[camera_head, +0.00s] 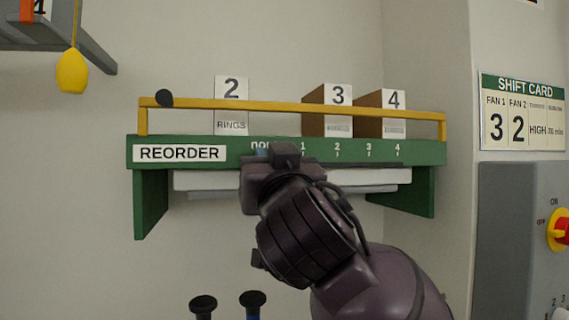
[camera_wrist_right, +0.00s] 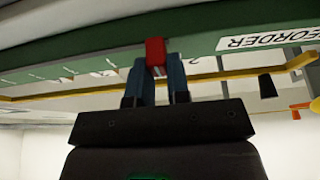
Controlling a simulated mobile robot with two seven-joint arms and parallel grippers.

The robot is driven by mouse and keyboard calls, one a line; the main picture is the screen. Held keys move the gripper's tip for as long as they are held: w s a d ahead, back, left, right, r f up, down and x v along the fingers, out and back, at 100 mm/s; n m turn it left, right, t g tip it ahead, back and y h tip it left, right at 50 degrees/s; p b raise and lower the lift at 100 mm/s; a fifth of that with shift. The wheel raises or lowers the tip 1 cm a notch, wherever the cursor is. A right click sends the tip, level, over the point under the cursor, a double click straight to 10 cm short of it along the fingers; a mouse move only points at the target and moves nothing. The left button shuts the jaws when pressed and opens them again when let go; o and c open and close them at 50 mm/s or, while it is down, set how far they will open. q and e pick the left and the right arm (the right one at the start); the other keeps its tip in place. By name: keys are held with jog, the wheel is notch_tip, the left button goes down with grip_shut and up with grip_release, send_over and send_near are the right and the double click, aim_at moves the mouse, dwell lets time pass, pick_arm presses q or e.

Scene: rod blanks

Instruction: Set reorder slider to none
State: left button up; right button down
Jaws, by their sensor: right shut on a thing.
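The green reorder shelf (camera_head: 221,146) has a white REORDER label and a scale reading none, 1, 2, 3, 4. It also shows upside down in the right wrist view (camera_wrist_right: 195,45). The red slider knob (camera_wrist_right: 155,48) sits between the blue fingers of my right gripper (camera_wrist_right: 155,72), which is shut on it. In the head view my right gripper (camera_head: 263,152) is at the none end of the scale, left of the 1 mark. It hides the knob and part of the none label, so the exact alignment cannot be told. My left gripper is not in view.
A yellow rail (camera_head: 270,106) runs along the shelf top, with cards and boxes numbered 2, 3 and 4 (camera_head: 338,97) behind it. A grey panel with a red switch (camera_head: 562,229) stands at right. Two black knobs (camera_head: 203,303) show at the bottom.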

jog(key=shift+r, duration=0.15)
jog(key=c, duration=1.5)
grip_release()
jog(key=o, duration=0.4)
jog(key=shift+a, duration=0.25)
jog(key=shift+d, duration=0.1)
jog(key=b+v, duration=0.1)
jog(key=v, duration=1)
jog(key=shift+b, duration=0.35)
